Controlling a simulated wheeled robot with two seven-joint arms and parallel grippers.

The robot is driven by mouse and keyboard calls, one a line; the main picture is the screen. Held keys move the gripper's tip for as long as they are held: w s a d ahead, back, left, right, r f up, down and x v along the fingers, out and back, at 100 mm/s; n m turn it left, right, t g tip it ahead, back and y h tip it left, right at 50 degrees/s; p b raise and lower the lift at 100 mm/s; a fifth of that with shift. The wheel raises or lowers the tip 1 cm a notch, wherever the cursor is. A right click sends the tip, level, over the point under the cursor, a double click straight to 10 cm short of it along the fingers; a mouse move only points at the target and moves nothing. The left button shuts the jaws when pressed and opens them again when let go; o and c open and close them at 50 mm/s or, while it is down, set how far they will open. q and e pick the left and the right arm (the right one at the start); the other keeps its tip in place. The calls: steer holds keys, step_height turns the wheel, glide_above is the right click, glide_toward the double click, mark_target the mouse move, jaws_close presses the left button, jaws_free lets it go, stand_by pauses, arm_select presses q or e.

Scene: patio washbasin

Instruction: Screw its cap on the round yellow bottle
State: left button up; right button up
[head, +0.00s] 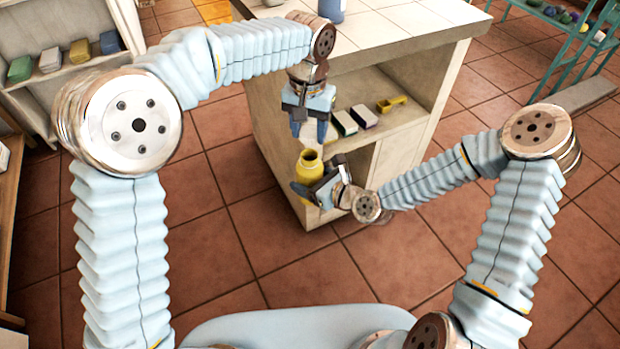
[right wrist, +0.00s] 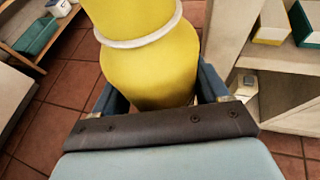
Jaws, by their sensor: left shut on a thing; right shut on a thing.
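The round yellow bottle (head: 309,166) stands upright in my right gripper (head: 315,190), in front of the counter. Its open neck faces up in the head view. In the right wrist view the yellow bottle (right wrist: 150,65) fills the middle, with a pale ring around it and blue fingers on both sides. My left gripper (head: 309,128) points down above the bottle's mouth, with a gap between.
The counter (head: 400,45) stands behind, with a blue container (head: 331,10) on top. Its shelf holds two small boxes (head: 364,116) and a yellow object (head: 392,103). A shelf with coloured boxes (head: 80,52) is at left, a teal rack (head: 545,45) at right. Tiled floor is open in front.

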mark_target(308, 151)
arm_select(q)
steer(key=shift+f, duration=1.75)
steer(key=shift+s+a+r, duration=0.1)
steer(key=shift+s, duration=0.15)
steer(key=shift+f, duration=0.95)
steer(key=shift+f, duration=0.55)
